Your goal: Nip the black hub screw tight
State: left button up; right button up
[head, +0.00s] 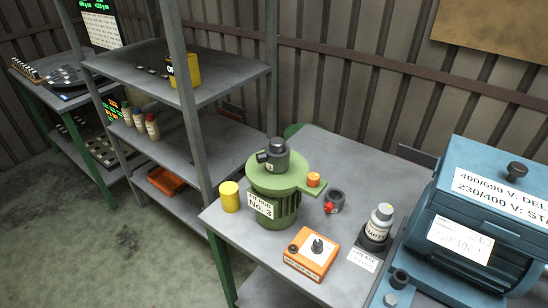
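A dark grey hub (275,156) sits upright on top of the green flanged motor (272,205), which carries a label reading "No. 3". A small black screw head (262,157) sticks out of the hub's left side. It is too small to tell how far in it sits. An orange knob (313,180) stands on the right of the green flange. Neither of my grippers shows in the head view.
The motor stands on a grey table (345,160). Around it are a yellow cylinder (229,196), a dark ring with a red part (333,202), an orange box (312,254) and a grey-capped bottle (379,224). A large blue motor (470,225) fills the right. Shelving (185,150) stands left.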

aim_at(260, 158)
jog(key=j+z, duration=0.1)
jog(key=z, duration=0.5)
jog(key=i+j+z, duration=0.1)
jog(key=j+z, duration=0.25)
jog(key=j, duration=0.25)
jog(key=j+z, duration=0.35)
jog(key=j, duration=0.25)
jog(key=j+z, duration=0.4)
jog(key=j, duration=0.2)
